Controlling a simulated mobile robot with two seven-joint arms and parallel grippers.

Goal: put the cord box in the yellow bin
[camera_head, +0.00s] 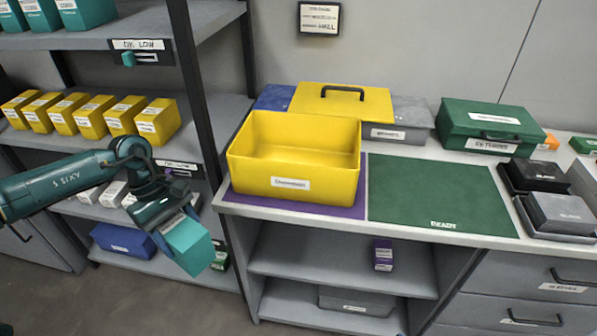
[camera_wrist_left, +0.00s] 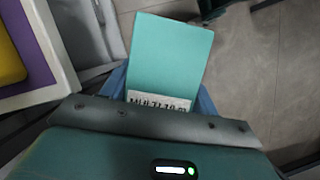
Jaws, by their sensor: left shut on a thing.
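A teal box (camera_head: 188,246) with a white label is held in my left gripper (camera_head: 178,220), in front of the shelf and left of the counter. In the left wrist view the teal box (camera_wrist_left: 168,55) sticks out from between the jaws, its printed label close to the gripper. I cannot read the label well enough to tell its name. The yellow bin (camera_head: 290,186) stands open on a purple mat on the counter, to the right of and above my gripper. Its inside looks empty. The yellow lid (camera_head: 345,105) with a black handle lies behind it. My right gripper is not in view.
A shelf post (camera_head: 195,95) stands between the shelf and the counter. Several yellow boxes (camera_head: 92,117) line the middle shelf. A green mat (camera_head: 440,195) right of the bin is bare.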

